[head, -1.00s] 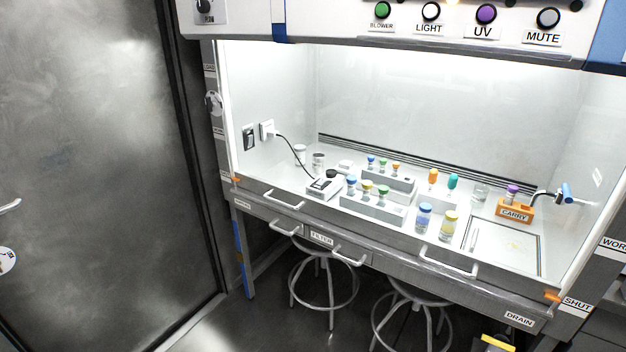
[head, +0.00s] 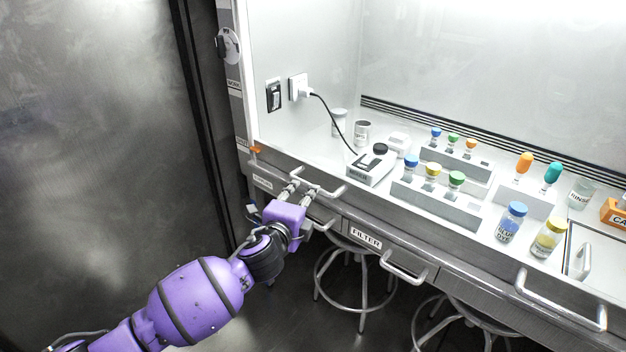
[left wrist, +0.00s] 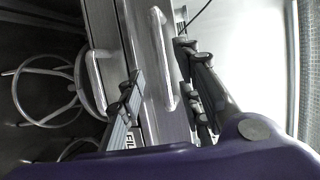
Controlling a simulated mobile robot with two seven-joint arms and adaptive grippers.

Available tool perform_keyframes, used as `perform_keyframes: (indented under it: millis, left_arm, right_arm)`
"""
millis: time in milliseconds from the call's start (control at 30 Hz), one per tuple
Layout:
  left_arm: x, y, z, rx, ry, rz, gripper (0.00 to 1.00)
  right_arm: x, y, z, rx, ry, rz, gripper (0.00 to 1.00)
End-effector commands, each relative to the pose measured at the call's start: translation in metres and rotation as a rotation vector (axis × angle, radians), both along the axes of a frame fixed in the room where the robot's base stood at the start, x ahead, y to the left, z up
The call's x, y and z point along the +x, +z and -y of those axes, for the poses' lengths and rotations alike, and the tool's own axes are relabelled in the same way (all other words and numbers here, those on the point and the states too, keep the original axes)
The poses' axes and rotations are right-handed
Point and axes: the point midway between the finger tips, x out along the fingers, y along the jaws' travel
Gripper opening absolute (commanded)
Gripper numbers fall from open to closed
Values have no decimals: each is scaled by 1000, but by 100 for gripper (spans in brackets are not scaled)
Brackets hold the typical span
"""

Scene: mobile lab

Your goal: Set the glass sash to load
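The glass sash's grey bottom rail (head: 405,222) runs low across the front of the hood, just above the drawers. An orange pointer (head: 256,149) shows at its left end. The rail has a left bar handle (head: 335,193) and a right bar handle (head: 560,312). My left gripper (head: 303,188) is at the left handle, its fingers apart. In the left wrist view the handle (left wrist: 161,50) lies between the two spread fingers (left wrist: 160,75); contact cannot be told. My right gripper is not in view.
Below the rail are drawers with handles, one labelled FILTER (head: 366,240), close under my gripper. Stools (head: 350,285) stand under the bench. Inside the hood are vial racks (head: 435,203), bottles (head: 510,222) and a corded device (head: 370,166). A metal door (head: 95,130) is at left.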

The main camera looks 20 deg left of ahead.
Motion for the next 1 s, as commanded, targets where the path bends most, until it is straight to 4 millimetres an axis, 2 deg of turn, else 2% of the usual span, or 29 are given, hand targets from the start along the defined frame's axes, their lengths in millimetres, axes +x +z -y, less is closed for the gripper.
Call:
perform_keyframes:
  millis: [167,333,533,700,900,933,1000]
  left_arm:
    - [15,-3,-2,28,1,-2,32]
    - [43,-9,-3,25,1,-4,32]
    - [68,-14,-4,22,2,-4,32]
    - [75,-15,-5,21,0,-4,32]
    - [76,-15,-4,21,0,-4,32]
    - [76,-15,-5,21,0,-4,31]
    - [76,-15,-5,21,0,-4,22]
  right_arm:
    - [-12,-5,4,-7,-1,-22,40]
    - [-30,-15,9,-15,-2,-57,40]
    - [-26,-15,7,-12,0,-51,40]
    - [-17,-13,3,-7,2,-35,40]
    - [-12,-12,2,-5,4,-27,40]
    - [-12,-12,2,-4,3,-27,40]
    - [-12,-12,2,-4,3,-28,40]
